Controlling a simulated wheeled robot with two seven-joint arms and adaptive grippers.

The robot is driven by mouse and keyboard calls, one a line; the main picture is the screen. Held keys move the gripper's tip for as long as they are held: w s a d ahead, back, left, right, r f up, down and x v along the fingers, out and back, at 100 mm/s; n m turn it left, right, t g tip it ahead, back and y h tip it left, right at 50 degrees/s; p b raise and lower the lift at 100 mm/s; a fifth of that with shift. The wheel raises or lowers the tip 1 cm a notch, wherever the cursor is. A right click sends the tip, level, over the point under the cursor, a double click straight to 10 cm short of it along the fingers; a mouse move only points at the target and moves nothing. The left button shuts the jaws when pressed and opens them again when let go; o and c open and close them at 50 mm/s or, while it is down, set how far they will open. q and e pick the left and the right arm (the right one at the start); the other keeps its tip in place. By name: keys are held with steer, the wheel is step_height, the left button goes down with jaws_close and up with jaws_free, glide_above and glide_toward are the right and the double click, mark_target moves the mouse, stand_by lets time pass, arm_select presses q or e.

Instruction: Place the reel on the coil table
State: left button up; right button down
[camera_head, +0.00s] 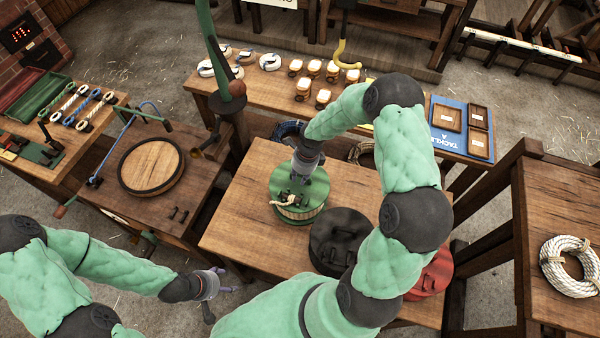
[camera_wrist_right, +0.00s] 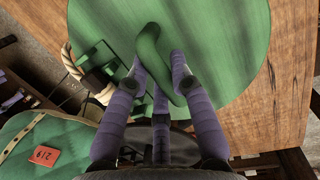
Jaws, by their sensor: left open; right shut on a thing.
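The reel (camera_head: 285,213) has a green round top, a wooden side and a pale rope end tied at its edge. It is upright over the middle wooden table, and I cannot tell whether it touches the wood. My right gripper (camera_head: 305,172) comes down from above and is shut on the reel's green handle. In the right wrist view the fingers (camera_wrist_right: 168,80) close around that handle, above the green top (camera_wrist_right: 225,60). My left gripper (camera_head: 215,285) is open and empty, low at the left. The table at the right (camera_head: 545,205), bearing a white rope coil (camera_head: 568,265), looks like the coil table.
A black reel (camera_head: 338,240) and a red reel (camera_head: 432,275) stand on the middle table (camera_head: 232,215). A gap separates that table from the right one. A back bench (camera_head: 262,88) holds small spools and a blue board (camera_head: 450,115). A round wooden lid (camera_head: 150,167) lies left.

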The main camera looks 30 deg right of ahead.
steer(key=shift+r, duration=0.15)
steer(key=c, duration=1.5)
jaws_free()
steer(key=shift+f, duration=0.2)
steer(key=o, duration=0.4)
steer(key=shift+r, duration=0.1)
steer(key=shift+r, duration=0.15)
steer(key=r, duration=0.4)
steer(key=d+r, duration=0.1)
steer(key=r, duration=0.2)
steer(key=s+r, duration=0.1)
steer(key=r, duration=0.3)
steer(key=shift+d+r, duration=0.3)
steer(key=shift+d, duration=0.05)
steer(key=shift+f, duration=0.1)
